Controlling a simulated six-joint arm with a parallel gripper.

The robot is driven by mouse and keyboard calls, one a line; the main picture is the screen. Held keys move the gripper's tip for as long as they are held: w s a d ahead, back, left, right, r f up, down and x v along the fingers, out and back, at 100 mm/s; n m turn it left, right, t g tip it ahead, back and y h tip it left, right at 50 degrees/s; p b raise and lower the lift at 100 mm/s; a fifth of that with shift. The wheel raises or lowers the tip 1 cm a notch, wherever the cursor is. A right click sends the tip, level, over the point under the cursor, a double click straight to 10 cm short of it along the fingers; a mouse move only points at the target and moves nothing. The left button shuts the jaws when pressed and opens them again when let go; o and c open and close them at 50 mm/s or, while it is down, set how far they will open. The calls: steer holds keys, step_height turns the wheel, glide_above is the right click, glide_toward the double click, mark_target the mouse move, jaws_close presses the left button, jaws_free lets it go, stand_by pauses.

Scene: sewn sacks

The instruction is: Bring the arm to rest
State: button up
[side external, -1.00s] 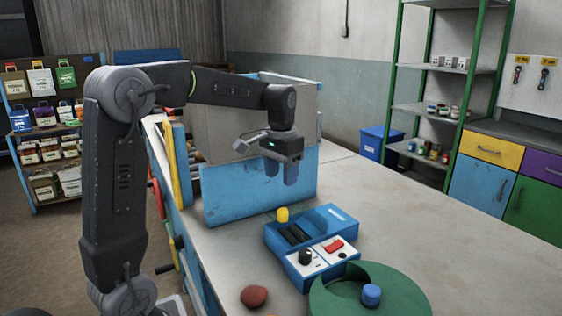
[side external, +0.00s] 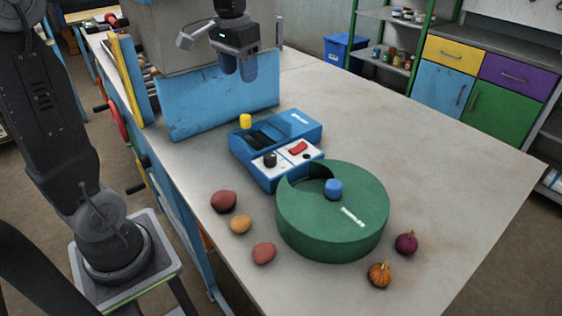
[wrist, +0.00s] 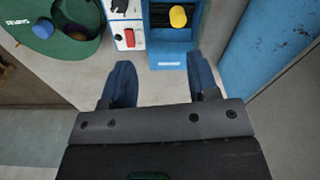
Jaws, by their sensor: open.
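My gripper (side external: 237,70) hangs above the far part of the table, pointing down, in front of the blue panel (side external: 215,105). In the wrist view its two blue fingers (wrist: 160,85) are spread apart with nothing between them. The blue machine (side external: 275,148) with a yellow knob, a red switch and a black knob sits on the table nearer the camera. The gripper is clear of it, and in the wrist view the machine (wrist: 172,55) lies beyond the fingertips.
A round green drum (side external: 330,225) with a blue knob stands beside the machine. Loose reddish and tan lumps (side external: 240,222) lie at its left; a purple one (side external: 406,243) and an orange one (side external: 380,274) lie at its right. The table's right side (side external: 430,150) is clear.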

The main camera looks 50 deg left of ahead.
steer(key=s+d+f+m+t, duration=0.1)
steer(key=s+d+f+t, duration=0.1)
steer(key=s+d, duration=0.4)
steer(key=s+d+f+m+t, duration=0.1)
steer(key=s+d+f+t, duration=0.1)
steer(key=s+d, duration=0.4)
steer(key=shift+s+d+f+t, duration=0.4)
steer(key=shift+s+f, duration=0.25)
steer(key=shift+s, duration=0.6)
